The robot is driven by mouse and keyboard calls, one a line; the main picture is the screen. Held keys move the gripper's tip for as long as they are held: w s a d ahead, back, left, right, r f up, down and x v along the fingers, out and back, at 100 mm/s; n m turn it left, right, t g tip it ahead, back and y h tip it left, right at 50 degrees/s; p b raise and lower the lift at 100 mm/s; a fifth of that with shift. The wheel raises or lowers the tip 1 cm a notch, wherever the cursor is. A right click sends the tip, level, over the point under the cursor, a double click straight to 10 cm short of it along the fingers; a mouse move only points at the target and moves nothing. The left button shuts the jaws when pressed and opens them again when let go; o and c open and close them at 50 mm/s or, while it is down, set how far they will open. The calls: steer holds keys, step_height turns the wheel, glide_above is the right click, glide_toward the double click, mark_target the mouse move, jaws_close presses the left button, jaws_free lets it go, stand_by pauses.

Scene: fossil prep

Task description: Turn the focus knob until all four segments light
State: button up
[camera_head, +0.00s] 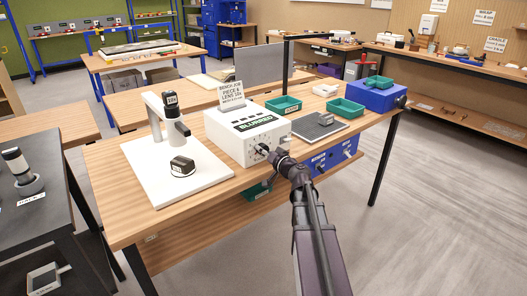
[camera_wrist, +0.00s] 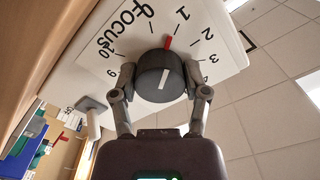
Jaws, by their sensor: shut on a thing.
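The white box (camera_head: 238,138) stands on the wooden bench in the head view.
A white microscope stand (camera_head: 160,115) with a dark block (camera_head: 182,166) is left of the box. A grey mat (camera_head: 318,128), green trays (camera_head: 346,108) and a blue box (camera_head: 377,95) are to the right. The grey floor at right is clear.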

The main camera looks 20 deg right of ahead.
steer(key=m, duration=0.4)
steer(key=shift+w+m, duration=0.1)
steer(key=shift+m, duration=0.2)
steer(key=m, duration=0.3)
steer(key=shift+r+m, duration=0.1)
steer(key=shift+m, duration=0.3)
steer(key=m, duration=1.3)
steer(key=shift+m, duration=0.3)
steer(key=m, duration=1.3)
steer(key=shift+d, duration=0.1)
